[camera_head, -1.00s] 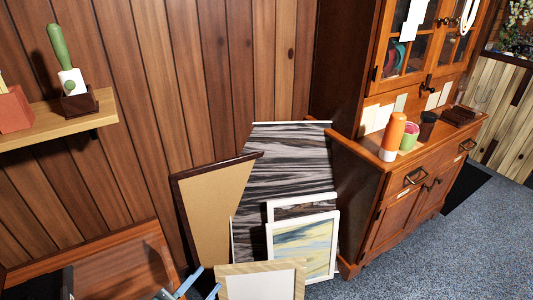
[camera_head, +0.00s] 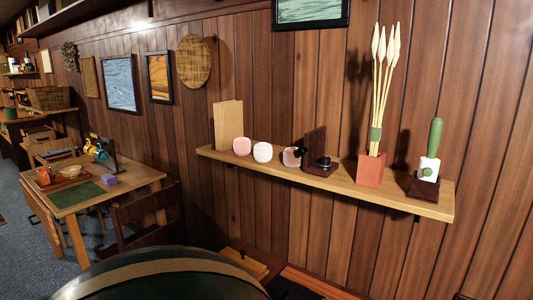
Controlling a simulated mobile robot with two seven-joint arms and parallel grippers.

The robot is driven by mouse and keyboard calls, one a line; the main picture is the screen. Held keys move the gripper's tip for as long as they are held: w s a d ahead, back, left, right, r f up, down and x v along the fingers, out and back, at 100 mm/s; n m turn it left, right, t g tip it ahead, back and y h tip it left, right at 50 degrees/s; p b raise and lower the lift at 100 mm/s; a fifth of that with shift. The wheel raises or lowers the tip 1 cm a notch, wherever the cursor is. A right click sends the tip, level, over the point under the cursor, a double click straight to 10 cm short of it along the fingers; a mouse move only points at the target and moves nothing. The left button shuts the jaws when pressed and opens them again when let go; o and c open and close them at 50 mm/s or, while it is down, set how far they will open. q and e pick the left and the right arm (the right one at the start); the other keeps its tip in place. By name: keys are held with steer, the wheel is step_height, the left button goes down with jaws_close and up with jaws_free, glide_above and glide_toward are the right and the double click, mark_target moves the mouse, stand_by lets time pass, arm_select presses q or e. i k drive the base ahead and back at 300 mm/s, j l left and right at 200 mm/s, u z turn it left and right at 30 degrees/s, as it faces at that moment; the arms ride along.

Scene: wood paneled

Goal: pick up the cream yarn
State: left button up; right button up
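A small round cream-white thing (camera_head: 262,152), which looks like the cream yarn, sits on the wooden wall shelf (camera_head: 436,208). A pink round thing (camera_head: 242,146) stands just to its left. Another pale pink round thing (camera_head: 291,157) is to its right, beside a dark wooden stand (camera_head: 316,152). At this size I cannot make out strands on the round things. Neither of my grippers shows in this view.
A large dark rounded thing with a tan band (camera_head: 165,268) fills the bottom. A cluttered table (camera_head: 140,178) stands left.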

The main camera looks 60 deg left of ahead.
mark_target(262, 152)
steer(key=u, duration=2.1)
